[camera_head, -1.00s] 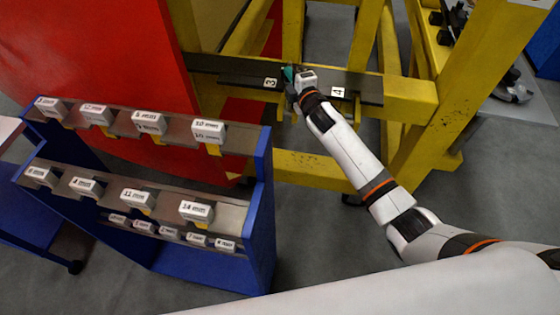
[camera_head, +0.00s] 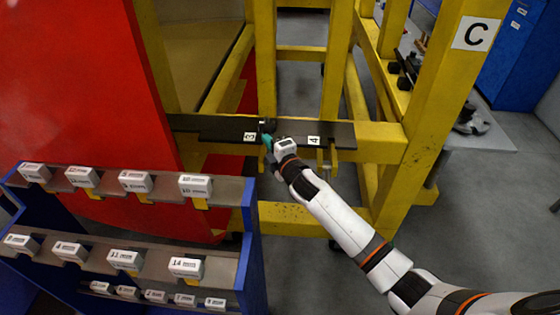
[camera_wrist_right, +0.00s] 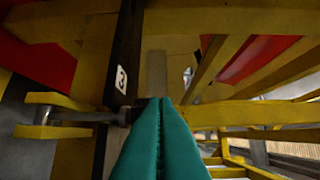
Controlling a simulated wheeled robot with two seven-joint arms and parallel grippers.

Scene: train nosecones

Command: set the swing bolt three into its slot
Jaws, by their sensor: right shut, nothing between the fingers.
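Swing bolt three (camera_wrist_right: 85,116) is a grey rod in the right wrist view. It runs from a yellow fork bracket (camera_wrist_right: 42,131) at left across to the dark bar, below the "3" label (camera_wrist_right: 121,79). Its tip lies at the bar, just left of my fingers; how deep it sits in the slot I cannot tell. My right gripper (camera_wrist_right: 160,122) has teal fingers pressed together, empty, beside the bolt tip. In the head view my right gripper (camera_head: 267,142) is at the bar's front edge, right of the "3" label. My left gripper is out of view.
The dark bar (camera_head: 215,129) lies along a yellow frame beam (camera_head: 385,145); a "4" label (camera_head: 314,140) is to the right. A red panel (camera_head: 80,90) stands at left. A blue rack (camera_head: 250,255) with labelled boxes stands at front left.

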